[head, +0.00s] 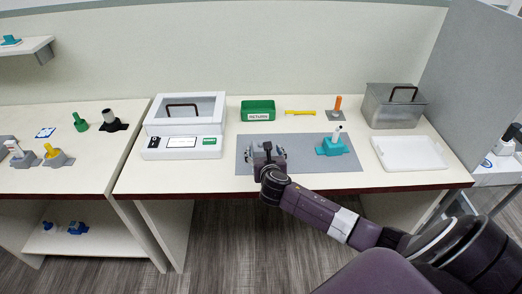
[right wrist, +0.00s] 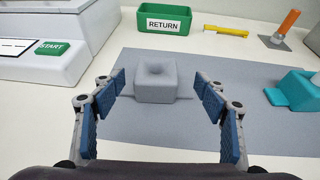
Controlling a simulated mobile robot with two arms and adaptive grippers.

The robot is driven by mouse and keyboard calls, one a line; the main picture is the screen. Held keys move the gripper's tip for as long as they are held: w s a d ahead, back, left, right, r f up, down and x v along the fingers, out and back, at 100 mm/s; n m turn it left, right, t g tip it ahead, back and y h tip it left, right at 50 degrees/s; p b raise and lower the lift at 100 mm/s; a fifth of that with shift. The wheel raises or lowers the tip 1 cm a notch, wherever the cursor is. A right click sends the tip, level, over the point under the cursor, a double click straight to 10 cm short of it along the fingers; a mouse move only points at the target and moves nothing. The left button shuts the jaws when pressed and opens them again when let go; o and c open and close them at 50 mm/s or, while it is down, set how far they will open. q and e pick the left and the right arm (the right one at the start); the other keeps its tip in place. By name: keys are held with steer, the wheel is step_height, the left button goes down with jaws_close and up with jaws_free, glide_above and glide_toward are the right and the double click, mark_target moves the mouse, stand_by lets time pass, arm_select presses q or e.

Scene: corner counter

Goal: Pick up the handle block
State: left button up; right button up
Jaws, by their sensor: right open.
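A grey block (right wrist: 155,84) with a round hole in its top sits on the grey mat (right wrist: 130,125), seen in the right wrist view. A teal block (head: 332,148) with a white upright handle stands on the same mat to the right; its edge shows in the right wrist view (right wrist: 294,90). I cannot tell which one is the handle block. My right gripper (right wrist: 160,90) is open, its blue-padded fingers apart to the left and right of the grey block in the picture, with nothing held. In the head view the right gripper (head: 266,154) largely hides the grey block. My left gripper is out of view.
A white device (head: 180,148) with a green START label stands left of the mat. A green RETURN bin (head: 258,109), a yellow tool (head: 300,112) and an orange-handled piece (head: 338,104) lie behind. A metal box (head: 392,110) and white tray (head: 410,154) stand right.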

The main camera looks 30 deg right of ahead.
mark_target(261, 144)
steer(key=x, duration=0.4)
steer(key=shift+w+a+f, duration=0.15)
steer(key=shift+w+f, duration=0.05)
steer(key=shift+w, duration=0.05)
steer(key=shift+w+d+f, duration=0.15)
steer(key=shift+w+d, duration=0.05)
steer(key=shift+w, duration=0.2)
steer(key=c, duration=1.2)
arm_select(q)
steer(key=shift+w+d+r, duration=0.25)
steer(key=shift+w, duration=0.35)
arm_select(e)
steer(key=shift+c, duration=0.9)
